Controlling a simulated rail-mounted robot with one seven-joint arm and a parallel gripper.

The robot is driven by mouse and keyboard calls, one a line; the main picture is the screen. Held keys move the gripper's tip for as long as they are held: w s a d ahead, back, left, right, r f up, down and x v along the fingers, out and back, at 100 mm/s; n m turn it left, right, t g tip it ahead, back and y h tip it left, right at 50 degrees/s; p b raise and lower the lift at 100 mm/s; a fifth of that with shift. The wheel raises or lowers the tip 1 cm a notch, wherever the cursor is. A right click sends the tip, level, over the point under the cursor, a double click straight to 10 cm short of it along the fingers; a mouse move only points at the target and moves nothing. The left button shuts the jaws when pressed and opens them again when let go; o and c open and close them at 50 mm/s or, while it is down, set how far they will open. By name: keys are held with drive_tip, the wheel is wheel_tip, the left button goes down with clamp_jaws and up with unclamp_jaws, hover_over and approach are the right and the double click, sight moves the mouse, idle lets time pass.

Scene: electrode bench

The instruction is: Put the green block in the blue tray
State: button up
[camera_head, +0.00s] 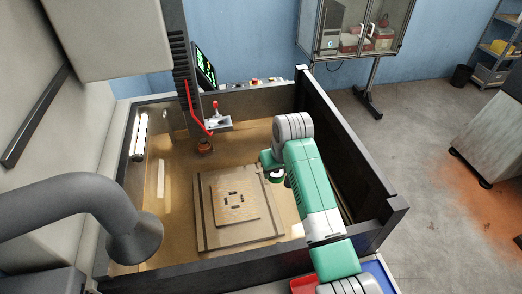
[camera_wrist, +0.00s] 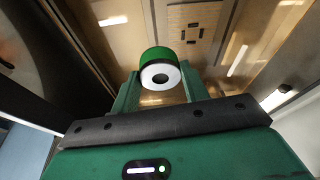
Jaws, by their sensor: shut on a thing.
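My gripper (camera_wrist: 158,84) is shut on the green block (camera_wrist: 157,54), which sits between its two green fingers in the wrist view. The block has a rounded green edge and a pale ring with a dark centre facing the camera. In the head view my gripper (camera_head: 273,174) is inside the walled bench, by the right edge of the square plate; the block is hard to make out there. The blue tray (camera_head: 381,273) is at the bottom right, outside the bench's front wall, partly hidden behind my arm.
A red tray (camera_head: 303,286) shows at the bottom, left of my arm. Dark walls (camera_head: 345,150) enclose the bench. The square plate (camera_head: 240,207) with dark slots lies on its floor. A machine head with a copper-coloured tip (camera_head: 204,147) hangs above the floor.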

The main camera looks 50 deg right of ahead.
drive_tip(key=s+d+p, duration=0.2)
drive_tip(key=s+p, duration=0.3)
drive_tip(key=s, duration=1.3)
drive_tip(key=s+d+p, duration=0.2)
drive_tip(key=s+p, duration=0.3)
drive_tip(key=s, duration=1.3)
drive_tip(key=shift+s+d, duration=0.2)
drive_tip(key=shift+s, duration=0.15)
drive_tip(key=n+y+b, duration=0.2)
drive_tip(key=n+b, duration=0.5)
drive_tip(key=b, duration=0.3)
hover_over(374, 272)
drive_tip(key=a, duration=0.2)
wheel_tip(374, 272, down, 16)
drive_tip(key=x, duration=0.3)
drive_tip(key=s+x, duration=0.1)
drive_tip(key=x, duration=0.2)
drive_tip(key=s+x, duration=0.1)
drive_tip(key=x, duration=0.3)
drive_tip(key=shift+f, duration=0.25)
drive_tip(key=shift+f+b, duration=0.2)
drive_tip(key=shift+b, duration=0.1)
drive_tip(key=o, duration=1.3)
